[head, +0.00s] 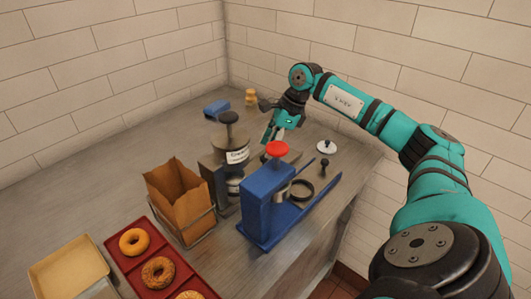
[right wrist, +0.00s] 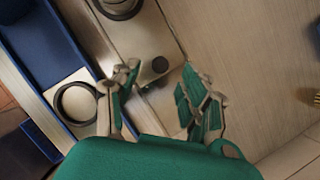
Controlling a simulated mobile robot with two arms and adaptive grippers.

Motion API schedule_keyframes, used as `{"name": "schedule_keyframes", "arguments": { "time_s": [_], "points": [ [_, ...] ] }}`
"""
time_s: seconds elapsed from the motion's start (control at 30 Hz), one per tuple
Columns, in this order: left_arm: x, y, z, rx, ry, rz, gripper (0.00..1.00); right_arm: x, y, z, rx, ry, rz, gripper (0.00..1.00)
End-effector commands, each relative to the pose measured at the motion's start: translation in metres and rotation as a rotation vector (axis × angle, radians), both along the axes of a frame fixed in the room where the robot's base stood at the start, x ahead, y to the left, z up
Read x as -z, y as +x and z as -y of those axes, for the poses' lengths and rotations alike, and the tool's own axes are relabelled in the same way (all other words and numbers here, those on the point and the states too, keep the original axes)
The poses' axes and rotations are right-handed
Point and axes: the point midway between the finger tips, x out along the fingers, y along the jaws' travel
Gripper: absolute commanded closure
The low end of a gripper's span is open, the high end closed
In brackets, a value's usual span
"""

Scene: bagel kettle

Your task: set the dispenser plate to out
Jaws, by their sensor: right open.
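The dispenser (head: 237,155) is a labelled container with a black knob on top, standing mid-counter in the head view. Its plate cannot be made out clearly there, behind the blue press. My right gripper (head: 272,136) is above the counter just beyond the press and to the right of the dispenser. In the right wrist view my right gripper (right wrist: 160,100) is open and empty. A small round black knob (right wrist: 160,65) shows just beyond and between its fingertips, not gripped; I cannot tell for certain whether it belongs to the plate. My left gripper is not in view.
A blue press (head: 262,212) with a red knob (head: 277,149) stands close in front. A paper bag (head: 180,195) in a wire holder and a red tray (head: 115,250) of bagels are at left. A white lid (head: 327,146) lies at right.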

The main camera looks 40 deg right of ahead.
Motion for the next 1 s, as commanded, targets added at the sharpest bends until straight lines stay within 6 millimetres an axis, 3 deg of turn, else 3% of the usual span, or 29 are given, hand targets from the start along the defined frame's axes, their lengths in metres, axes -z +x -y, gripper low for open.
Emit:
{"name": "schedule_keyframes", "arguments": {
  "time_s": [0.23, 0.6, 0.93, 1.0],
  "points": [
    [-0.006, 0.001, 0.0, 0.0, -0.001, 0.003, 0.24, 0.029, 0.008, -0.009, 0.001, -0.001, -0.001, 0.55],
    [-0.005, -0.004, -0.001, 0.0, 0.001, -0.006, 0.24, 0.035, 0.009, -0.011, 0.0, -0.001, 0.001, 0.55],
    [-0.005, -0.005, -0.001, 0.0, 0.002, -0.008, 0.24, 0.035, 0.009, -0.011, 0.0, -0.001, 0.001, 0.97],
    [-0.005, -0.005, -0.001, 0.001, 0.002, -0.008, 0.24, 0.035, 0.009, -0.011, 0.0, -0.001, 0.001, 1.0]
  ]
}}
